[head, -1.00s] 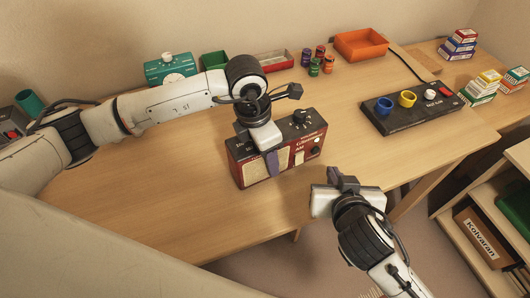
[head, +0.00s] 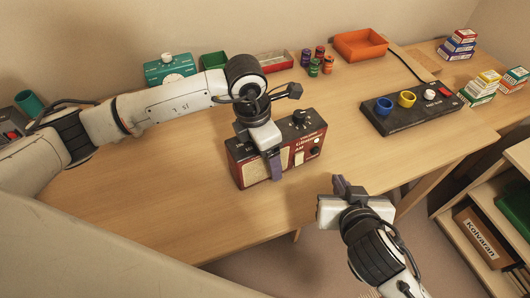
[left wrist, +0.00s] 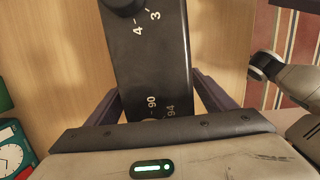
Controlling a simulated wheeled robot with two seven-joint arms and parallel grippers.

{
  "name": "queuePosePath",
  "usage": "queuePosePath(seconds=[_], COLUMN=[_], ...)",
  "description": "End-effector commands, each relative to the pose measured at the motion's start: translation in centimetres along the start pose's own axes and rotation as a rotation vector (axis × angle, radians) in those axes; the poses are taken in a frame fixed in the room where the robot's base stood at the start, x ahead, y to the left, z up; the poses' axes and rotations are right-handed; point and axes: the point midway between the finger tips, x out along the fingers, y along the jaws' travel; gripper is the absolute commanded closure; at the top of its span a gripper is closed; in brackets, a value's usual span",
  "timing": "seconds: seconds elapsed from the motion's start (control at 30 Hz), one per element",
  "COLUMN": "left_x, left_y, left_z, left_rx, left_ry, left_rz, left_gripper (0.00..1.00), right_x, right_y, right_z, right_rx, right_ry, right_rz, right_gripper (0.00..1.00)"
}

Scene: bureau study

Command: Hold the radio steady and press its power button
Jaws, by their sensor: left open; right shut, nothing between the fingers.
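The red radio (head: 252,172) with a dark top stands on the desk, its cream front panels and dark knob facing the near side. In the left wrist view its black top (left wrist: 148,65) with printed numbers lies between my left fingers. My left gripper (head: 272,162) is open, its fingers straddling the radio from above, with a visible gap in the wrist view. My right gripper (head: 341,185) is shut and empty, off the desk's front edge, to the right of the radio and apart from it. I cannot make out which control is the power button.
A black control box (head: 412,112) with blue, yellow and white knobs stands to the right. A teal timer (head: 170,68), green tray (head: 215,60), orange tray (head: 360,45) and several small cans (head: 314,66) line the back. Bare desk surrounds the radio. A shelf (head: 490,225) is at right.

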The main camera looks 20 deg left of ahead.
Motion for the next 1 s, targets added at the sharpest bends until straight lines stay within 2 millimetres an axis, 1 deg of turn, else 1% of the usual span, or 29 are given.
queuePosePath(seconds=[0.17,0.4,0.5,0.6,0.7,0.9,0.97,1.0], left_x=[-2.4,-7.6,-9.4,-10.8,-11.6,-11.9,-12.0,-12.2], left_y=[0.1,0.1,0.1,0.1,0.1,0.0,0.0,0.0], left_z=[0.1,0.1,0.1,0.1,0.1,0.0,0.1,0.2], left_rx=[0.001,0.002,0.001,0.0,0.001,0.0,0.001,0.003], left_ry=[-0.004,-0.005,-0.005,-0.004,-0.004,-0.002,-0.003,-0.006], left_rz=[0.004,0.005,0.004,0.003,0.001,0.001,-0.001,-0.004], left_gripper=[0.24,0.24,0.24,0.24,0.24,0.24,0.24,0.24], right_x=[0.0,0.0,0.0,0.0,0.0,0.0,0.1,0.1], right_y=[0.0,0.0,0.0,0.0,0.0,0.0,0.1,0.4], right_z=[0.0,0.0,0.0,0.0,0.0,0.0,-0.2,-0.7], right_rx=[0.0,0.0,0.0,0.0,0.0,0.0,-0.003,-0.011], right_ry=[0.0,0.0,0.0,0.0,0.0,0.0,0.005,0.013], right_rz=[0.0,0.0,0.0,0.0,0.0,0.0,0.002,0.007], right_gripper=[1.0,1.0,1.0,1.0,1.0,1.0,1.0,1.0])
